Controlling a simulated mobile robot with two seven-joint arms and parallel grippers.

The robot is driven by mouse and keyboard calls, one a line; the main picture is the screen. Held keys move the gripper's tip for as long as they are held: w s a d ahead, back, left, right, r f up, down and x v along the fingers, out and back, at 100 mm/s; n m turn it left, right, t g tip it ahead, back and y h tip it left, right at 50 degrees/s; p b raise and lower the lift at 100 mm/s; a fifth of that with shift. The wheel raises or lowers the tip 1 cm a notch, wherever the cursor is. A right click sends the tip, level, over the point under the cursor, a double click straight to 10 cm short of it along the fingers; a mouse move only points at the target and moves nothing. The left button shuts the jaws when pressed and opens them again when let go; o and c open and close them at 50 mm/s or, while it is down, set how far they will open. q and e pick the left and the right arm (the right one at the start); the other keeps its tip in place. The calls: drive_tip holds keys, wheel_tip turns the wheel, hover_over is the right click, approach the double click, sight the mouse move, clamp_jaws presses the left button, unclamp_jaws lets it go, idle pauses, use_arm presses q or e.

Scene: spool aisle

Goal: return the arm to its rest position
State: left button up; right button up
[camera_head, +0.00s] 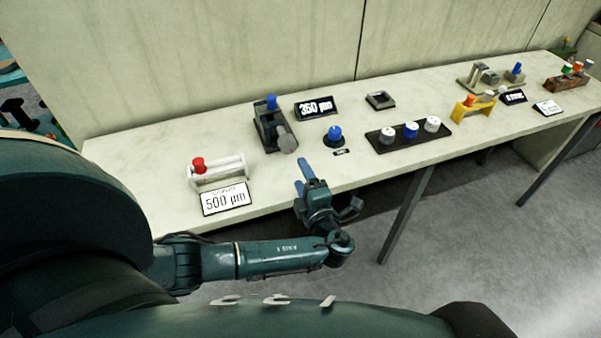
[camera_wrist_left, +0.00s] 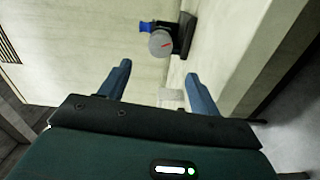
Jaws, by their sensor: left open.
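My left arm (camera_head: 270,259) comes in from the left in the head view and reaches out along the front of the long pale table. My left gripper (camera_head: 303,177) is by the table's front edge, with its two blue fingers pointing toward the table. In the left wrist view the gripper (camera_wrist_left: 158,70) shows its fingers spread apart, with nothing held between them. My right gripper is in neither view.
The pale table (camera_head: 270,187) carries a dark fixture with a grey cylinder (camera_head: 285,138), a blue-knobbed piece (camera_head: 334,134), a "500 µm" sign (camera_head: 226,199), a white holder with a red knob (camera_head: 218,172) and a black tray (camera_head: 393,146). Grey floor (camera_head: 480,220) lies open in front.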

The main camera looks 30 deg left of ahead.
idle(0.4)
use_arm(q)
drive_tip(key=s+d+f+n+g+h, duration=0.2)
drive_tip(key=s+f+n+g+h, duration=0.15)
drive_tip(key=s+n, duration=0.55)
drive_tip(key=s+d+f+n+g+h, duration=0.25)
drive_tip(key=s+n+h, duration=0.2)
drive_tip(key=n, duration=0.75)
drive_tip(key=s+r+n+g+h, duration=0.1)
drive_tip(key=s+r+n+h, duration=0.4)
drive_tip(key=n, duration=0.6)
drive_tip(key=s+r+n+g+h, duration=0.1)
drive_tip(key=s+r+n, duration=0.2)
drive_tip(key=s+n, duration=0.6)
drive_tip(key=w+d+f+t+h, duration=0.1)
drive_tip(key=w+d+f+t, duration=0.1)
drive_tip(key=w+f+t, duration=0.1)
drive_tip(key=w+d+f+n+t+h, duration=0.1)
drive_tip(key=w+d+f+t, duration=0.2)
drive_tip(key=f, duration=0.5)
drive_tip(key=shift+w+d+h, duration=0.3)
drive_tip(key=shift+w+d, duration=0.05)
drive_tip(key=shift+w, duration=0.55)
